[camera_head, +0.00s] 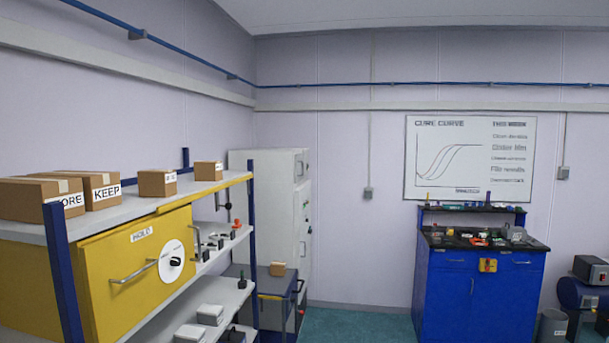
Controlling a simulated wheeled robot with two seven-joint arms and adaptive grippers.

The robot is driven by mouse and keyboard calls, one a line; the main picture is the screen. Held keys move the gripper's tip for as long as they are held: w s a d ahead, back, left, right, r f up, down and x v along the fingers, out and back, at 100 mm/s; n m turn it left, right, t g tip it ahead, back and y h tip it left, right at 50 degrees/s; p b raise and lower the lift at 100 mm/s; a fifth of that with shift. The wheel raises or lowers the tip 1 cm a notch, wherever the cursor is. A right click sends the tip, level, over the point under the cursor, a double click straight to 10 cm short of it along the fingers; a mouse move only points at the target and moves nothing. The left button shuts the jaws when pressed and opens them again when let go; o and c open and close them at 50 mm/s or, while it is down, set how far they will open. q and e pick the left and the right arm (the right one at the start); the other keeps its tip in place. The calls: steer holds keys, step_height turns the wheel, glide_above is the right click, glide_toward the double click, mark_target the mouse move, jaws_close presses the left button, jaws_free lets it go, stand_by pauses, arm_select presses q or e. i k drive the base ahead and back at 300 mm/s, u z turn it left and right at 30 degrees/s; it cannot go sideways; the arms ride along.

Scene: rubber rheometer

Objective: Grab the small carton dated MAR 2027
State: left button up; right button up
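Two small cartons stand on the top shelf at left: a brown one (157,183) and another brown one (208,171) farther along. Each has a white label, too small to read. I cannot tell which carton is dated MAR 2027. Neither of my grippers is in view.
Larger cartons marked KEEP (103,192) and "ORE" (66,203) share the top shelf (140,203). A yellow HOLD cabinet (140,265) is below. A blue bench (480,290) stands at right. Green floor (360,321) lies open between.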

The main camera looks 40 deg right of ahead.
mark_target(204, 170)
steer(key=z, duration=0.4)
steer(key=k, duration=0.6)
steer(key=z, duration=1.4)
steer(key=i, duration=1.4)
steer(key=u, duration=0.95)
steer(key=i, duration=0.55)
steer(key=u, duration=0.65)
